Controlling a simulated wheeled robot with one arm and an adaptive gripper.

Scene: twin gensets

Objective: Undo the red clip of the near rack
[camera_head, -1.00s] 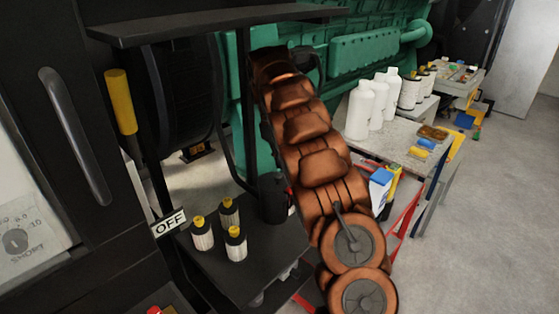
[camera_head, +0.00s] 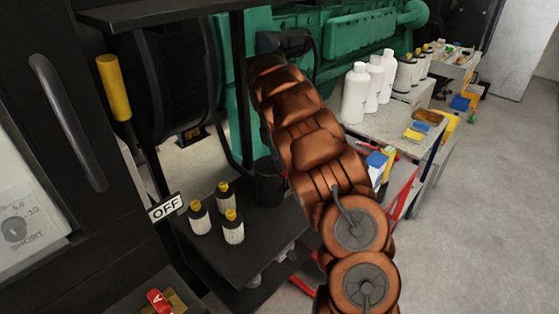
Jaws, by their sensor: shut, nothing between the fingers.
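My copper-coloured arm reaches up and away through the middle of the view. My gripper (camera_head: 286,42) is the dark shape at its far end, in front of the green engine, shut and apparently empty; its fingertips are hard to make out. A black rack with a low shelf (camera_head: 250,255) stands at the near left. I cannot pick out a red clip on it for certain. A red piece with a white letter (camera_head: 158,300) shows at the bottom left edge. My arm hides part of the rack's right side.
Three small yellow-capped bottles (camera_head: 231,228) and a black cup (camera_head: 268,183) stand on the shelf. A black upper shelf (camera_head: 150,14) overhangs the left. White bottles (camera_head: 354,95) stand on a grey table (camera_head: 395,125) behind my arm. The floor at right is clear.

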